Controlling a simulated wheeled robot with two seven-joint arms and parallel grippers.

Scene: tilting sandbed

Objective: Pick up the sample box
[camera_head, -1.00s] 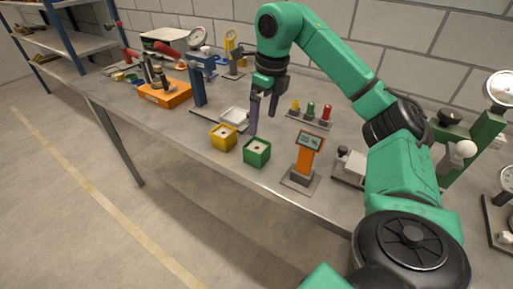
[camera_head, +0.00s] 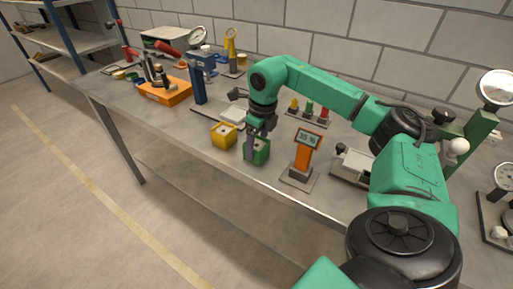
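A green box (camera_head: 262,157) with an open top stands near the front edge of the workbench. A yellow box (camera_head: 223,136) of the same kind stands just to its left. My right gripper (camera_head: 256,148) is lowered over the green box, pointing down. One finger shows along the left side of the green box; the other is mostly hidden, so I cannot tell whether the fingers touch or grip it. The green box rests on the bench, partly covered by the gripper. My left gripper is not in view.
An orange display stand (camera_head: 304,154) is close on the right of the green box. Behind are a white tray (camera_head: 235,115) and a rack of coloured lamps (camera_head: 309,114). The bench front edge (camera_head: 205,158) is near the boxes.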

